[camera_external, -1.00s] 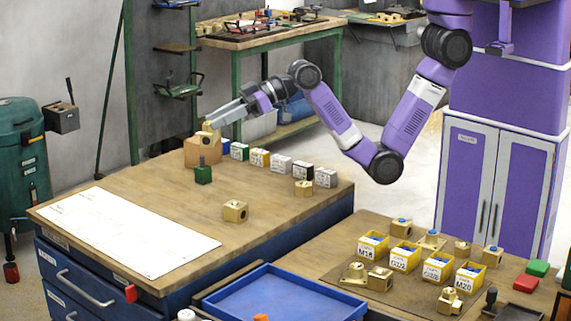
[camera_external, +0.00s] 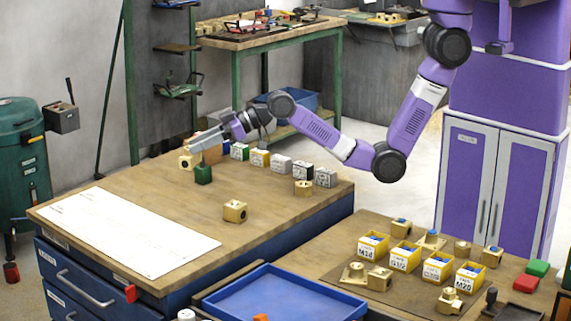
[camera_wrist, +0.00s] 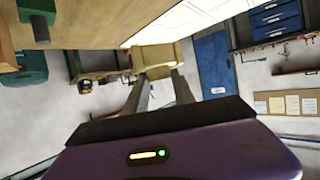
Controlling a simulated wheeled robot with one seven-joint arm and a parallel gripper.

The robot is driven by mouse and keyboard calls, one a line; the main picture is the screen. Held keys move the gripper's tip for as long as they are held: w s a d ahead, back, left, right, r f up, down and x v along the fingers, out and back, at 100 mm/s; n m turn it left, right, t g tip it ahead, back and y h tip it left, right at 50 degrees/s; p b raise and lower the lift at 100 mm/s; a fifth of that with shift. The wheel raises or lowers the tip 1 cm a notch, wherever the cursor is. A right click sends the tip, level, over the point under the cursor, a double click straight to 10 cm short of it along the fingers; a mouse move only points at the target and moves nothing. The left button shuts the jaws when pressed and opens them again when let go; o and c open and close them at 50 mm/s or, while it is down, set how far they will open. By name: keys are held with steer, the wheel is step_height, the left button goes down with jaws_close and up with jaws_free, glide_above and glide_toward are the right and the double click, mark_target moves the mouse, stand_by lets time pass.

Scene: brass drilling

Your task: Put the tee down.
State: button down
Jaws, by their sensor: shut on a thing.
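The tee (camera_external: 188,161) is a brass block-like fitting with a dark round bore. It is held between the fingertips of my gripper (camera_external: 195,149), near the far left edge of the wooden bench top (camera_external: 150,195). Whether its underside touches the bench or hangs just above it, I cannot tell. In the wrist view the tee (camera_wrist: 158,56) sits between the two fingertips of my gripper (camera_wrist: 158,76).
A green block (camera_external: 203,174) stands close to the right of the tee, with a wooden block (camera_external: 213,154) behind, partly hidden. A row of labelled blocks (camera_external: 281,163) runs rightward. A brass fitting (camera_external: 235,211) and a white sheet (camera_external: 130,232) lie nearer.

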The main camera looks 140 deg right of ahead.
step_height(320, 180, down, 11)
steer(key=shift+r, duration=0.1)
stand_by(0.4)
steer(key=c, duration=1.5)
jaws_free()
steer(key=shift+f, duration=0.3)
steer(key=o, duration=0.4)
steer(key=shift+o, duration=0.2)
